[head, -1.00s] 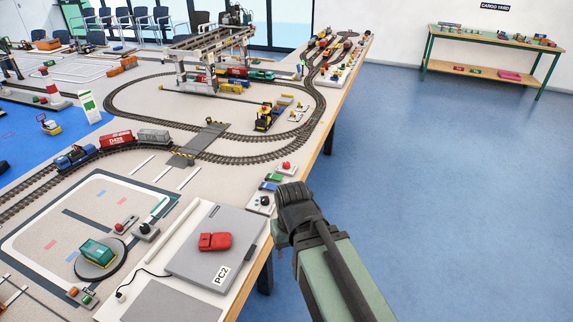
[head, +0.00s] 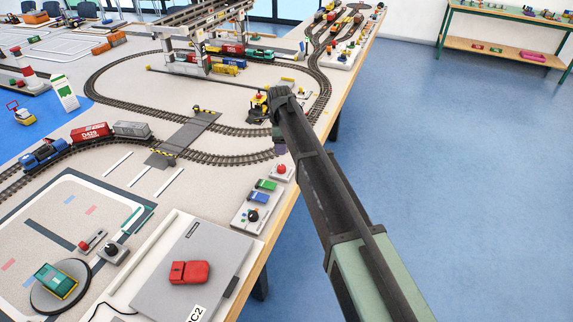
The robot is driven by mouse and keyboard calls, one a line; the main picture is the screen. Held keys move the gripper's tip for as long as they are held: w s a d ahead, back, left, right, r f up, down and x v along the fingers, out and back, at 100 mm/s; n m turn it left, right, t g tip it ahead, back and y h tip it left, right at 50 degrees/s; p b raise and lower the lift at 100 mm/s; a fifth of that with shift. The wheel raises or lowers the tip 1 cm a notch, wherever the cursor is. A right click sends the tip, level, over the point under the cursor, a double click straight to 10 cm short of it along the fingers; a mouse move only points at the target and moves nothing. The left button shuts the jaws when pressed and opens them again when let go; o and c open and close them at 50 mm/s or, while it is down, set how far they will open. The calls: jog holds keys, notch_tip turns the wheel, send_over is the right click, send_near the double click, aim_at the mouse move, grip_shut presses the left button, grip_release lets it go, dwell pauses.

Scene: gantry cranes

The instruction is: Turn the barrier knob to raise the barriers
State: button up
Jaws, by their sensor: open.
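A small grey panel with a black knob (head: 253,215) lies near the table's right edge. Another black knob (head: 112,249) stands on a small base near the turntable; I cannot read which knob is for the barriers. The level crossing (head: 185,138) spans the track, with a low yellow-and-black barrier (head: 163,153) at its near end and another (head: 197,109) at its far end. My gripper (head: 280,149) hangs below the end of my arm, above the table's right side and beyond the panel. It is open, though its fingers are small and partly hidden; it appears apart from both knobs.
A red button box (head: 282,171) sits between the panel and my gripper. A grey laptop (head: 200,255) with a red object (head: 190,272) on it lies nearer. A train (head: 90,132) stands on the track. A gantry crane (head: 205,40) stands behind. The floor at right is clear.

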aim_at(281, 167)
notch_tip(281, 167, down, 11)
jog(key=b, duration=1)
jog(key=shift+r, duration=0.25)
jog(key=shift+r, duration=0.1)
jog(key=shift+c, duration=0.2)
jog(key=c, duration=0.9)
